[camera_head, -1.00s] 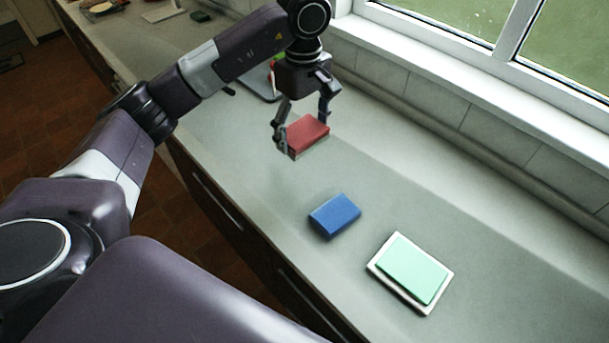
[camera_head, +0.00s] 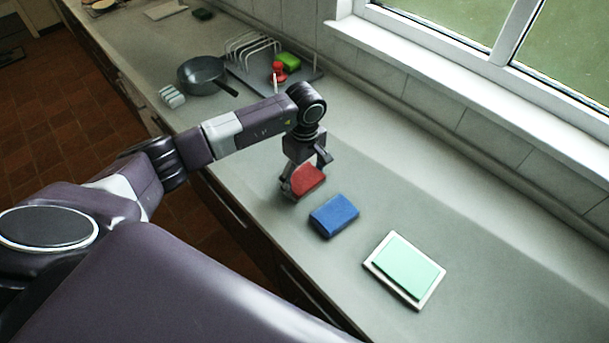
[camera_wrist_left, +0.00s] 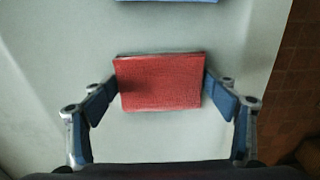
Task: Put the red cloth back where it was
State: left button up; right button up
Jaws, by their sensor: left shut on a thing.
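The red cloth (camera_head: 308,180) is a folded, flat red block. My left gripper (camera_head: 306,181) is shut on it, with one finger at each side. In the left wrist view the red cloth (camera_wrist_left: 160,82) sits level between the two fingertips of the left gripper (camera_wrist_left: 160,86). It is low over the counter, just beyond the blue cloth (camera_head: 334,215); I cannot tell whether it touches the counter. An edge of the blue cloth (camera_wrist_left: 170,1) shows at the top of the wrist view. My right gripper is in neither view.
A white tray (camera_head: 375,265) with a mint-green cloth (camera_head: 409,267) on it lies at the near right. A dark pan (camera_head: 203,75), a dish rack (camera_head: 252,47), a red item (camera_head: 279,72) and a green sponge (camera_head: 288,61) stand farther back. The counter (camera_head: 480,240) is clear toward the window.

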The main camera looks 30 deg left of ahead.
aim_at(305, 179)
pick_arm(q)
jog(key=shift+f, duration=0.1)
jog(key=o, duration=1.5)
jog(key=shift+c, duration=0.2)
jog(key=shift+r, duration=0.4)
notch_tip(305, 179, up, 12)
jog(key=b, duration=0.4)
jog(key=shift+f, duration=0.25)
jog(key=shift+f, duration=0.1)
